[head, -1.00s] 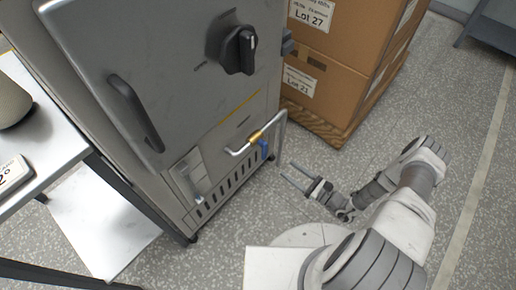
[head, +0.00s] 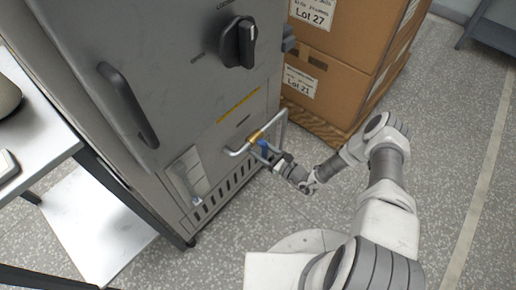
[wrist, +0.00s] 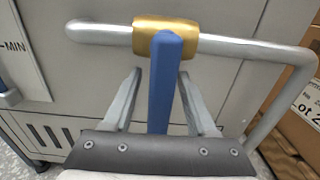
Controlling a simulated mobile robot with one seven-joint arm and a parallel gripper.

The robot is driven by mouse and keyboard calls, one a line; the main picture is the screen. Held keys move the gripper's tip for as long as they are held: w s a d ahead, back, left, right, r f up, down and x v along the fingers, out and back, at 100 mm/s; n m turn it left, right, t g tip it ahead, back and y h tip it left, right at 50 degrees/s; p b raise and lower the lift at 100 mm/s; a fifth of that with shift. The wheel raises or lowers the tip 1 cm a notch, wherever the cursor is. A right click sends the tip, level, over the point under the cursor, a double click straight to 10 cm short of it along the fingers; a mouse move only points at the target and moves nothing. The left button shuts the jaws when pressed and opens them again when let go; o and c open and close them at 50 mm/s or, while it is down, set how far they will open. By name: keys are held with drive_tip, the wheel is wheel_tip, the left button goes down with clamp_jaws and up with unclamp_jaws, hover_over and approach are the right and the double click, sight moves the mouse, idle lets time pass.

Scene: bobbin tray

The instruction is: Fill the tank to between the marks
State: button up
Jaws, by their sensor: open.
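A grey steel cabinet (head: 180,90) carries a bent metal pipe (wrist: 235,46) low on its front, with a brass valve body (wrist: 166,36) on it. A blue valve lever (wrist: 164,85) hangs from the brass body. My gripper (wrist: 160,95) is open, with one finger on each side of the lever; gaps show between fingers and lever. In the head view my gripper (head: 268,154) is at the valve, and the lever is partly hidden. A sight window (head: 187,176) sits left of the valve; a "MIN" label shows in the wrist view. The liquid level cannot be read.
Cardboard boxes (head: 340,60) on a wooden pallet (head: 318,128) stand close to the right of the cabinet. A black knob (head: 240,42) and a door handle (head: 128,103) stick out above. A white table (head: 35,115) is at left. Speckled floor at right is clear.

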clamp_jaws()
drive_tip(key=shift+s, duration=0.1)
idle(1.3)
